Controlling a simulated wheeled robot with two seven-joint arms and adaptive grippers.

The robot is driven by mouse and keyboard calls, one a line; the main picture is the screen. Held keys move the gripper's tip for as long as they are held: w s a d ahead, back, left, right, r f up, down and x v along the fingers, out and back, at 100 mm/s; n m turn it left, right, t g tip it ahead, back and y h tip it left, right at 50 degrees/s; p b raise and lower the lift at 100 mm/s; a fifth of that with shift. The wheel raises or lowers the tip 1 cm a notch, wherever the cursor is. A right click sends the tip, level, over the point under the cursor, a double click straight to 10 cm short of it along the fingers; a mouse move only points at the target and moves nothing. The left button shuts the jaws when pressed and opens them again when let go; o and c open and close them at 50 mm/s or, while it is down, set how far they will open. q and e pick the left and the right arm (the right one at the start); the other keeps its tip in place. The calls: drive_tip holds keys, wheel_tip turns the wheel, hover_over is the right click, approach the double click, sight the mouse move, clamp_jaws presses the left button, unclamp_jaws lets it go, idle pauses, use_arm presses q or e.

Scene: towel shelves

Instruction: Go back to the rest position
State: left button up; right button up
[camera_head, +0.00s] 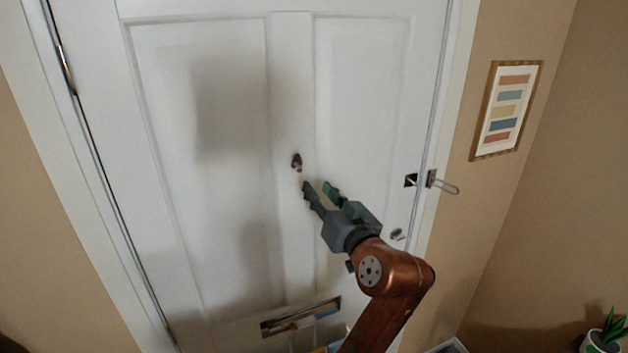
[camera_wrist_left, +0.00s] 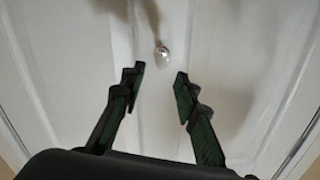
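My left gripper (camera_head: 316,187) is open in front of a white panelled door (camera_head: 220,200). Its two fingers are spread with nothing between them. A small metal knob (camera_head: 297,162) sits on the door's middle strip, just above and left of the fingertips in the head view. In the left wrist view the open gripper (camera_wrist_left: 160,73) points at the door, and the knob (camera_wrist_left: 161,54) shows just beyond the gap between the tips. The fingers appear apart from the knob. My right gripper is not in view.
A metal letter slot (camera_head: 301,317) is low on the door. A latch (camera_head: 440,184) sticks out at the door's right edge, with a small keyhole fitting (camera_head: 397,234) below. A framed picture (camera_head: 507,110) hangs on the right wall. A potted plant (camera_head: 606,335) stands at the lower right.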

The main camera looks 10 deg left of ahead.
use_arm(q)
drive_tip(key=shift+v, duration=1)
